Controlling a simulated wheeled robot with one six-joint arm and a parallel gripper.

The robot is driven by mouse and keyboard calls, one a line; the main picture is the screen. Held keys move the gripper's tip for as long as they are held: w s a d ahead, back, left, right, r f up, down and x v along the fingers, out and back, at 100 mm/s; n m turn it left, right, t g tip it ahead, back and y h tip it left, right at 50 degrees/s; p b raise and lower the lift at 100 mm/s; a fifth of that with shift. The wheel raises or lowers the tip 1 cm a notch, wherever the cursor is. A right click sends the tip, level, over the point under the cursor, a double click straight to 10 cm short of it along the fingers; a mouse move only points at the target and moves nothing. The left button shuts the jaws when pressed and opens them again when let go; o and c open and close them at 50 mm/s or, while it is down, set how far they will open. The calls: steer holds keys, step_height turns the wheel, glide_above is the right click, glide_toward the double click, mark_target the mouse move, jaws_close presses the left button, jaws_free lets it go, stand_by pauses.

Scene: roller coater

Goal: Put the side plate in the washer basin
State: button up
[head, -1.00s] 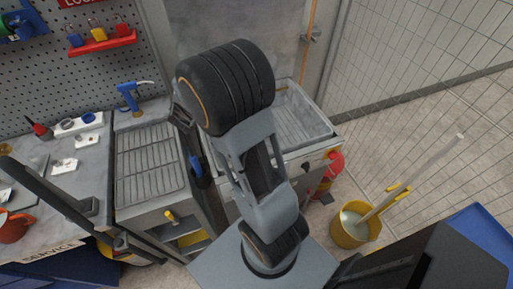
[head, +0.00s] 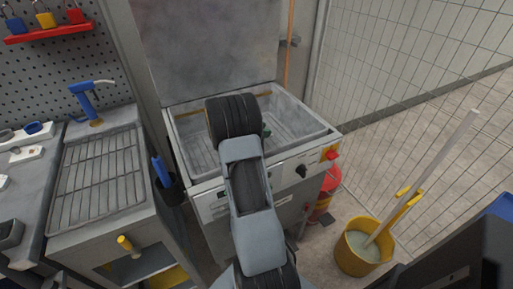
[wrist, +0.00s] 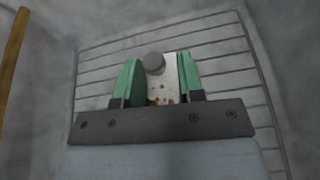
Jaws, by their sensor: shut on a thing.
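The washer basin (head: 299,120) is the open grey metal tub with a slatted floor and a raised lid behind it. My gripper (wrist: 160,83) has green fingers and is shut on the side plate (wrist: 168,90), a pale metal piece with a round grey knob and brownish spots. In the wrist view the plate is between the fingers, with the basin's slatted floor behind it. I cannot tell how high above the floor it is. In the head view my arm reaches over the basin's front edge and hides most of the gripper and the plate.
A grated drain tray (head: 97,180) is left of the basin. A red knob (head: 332,155) and a black knob (head: 301,171) are on the basin's front panel. A yellow mop bucket (head: 362,250) and a red extinguisher (head: 325,196) stand at the right. A wooden handle (wrist: 14,60) shows in the wrist view.

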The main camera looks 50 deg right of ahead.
steer(key=shift+f+b, duration=0.35)
steer(key=shift+f, duration=2.8)
steer(key=shift+f, duration=0.15)
steer(key=o, duration=1.1)
steer(key=shift+w+a+r, duration=0.1)
steer(key=shift+a+r, duration=0.05)
steer(key=shift+r, duration=0.1)
steer(key=shift+p+v, duration=0.3)
steer(key=shift+v, duration=3.3)
steer(key=shift+a, duration=0.1)
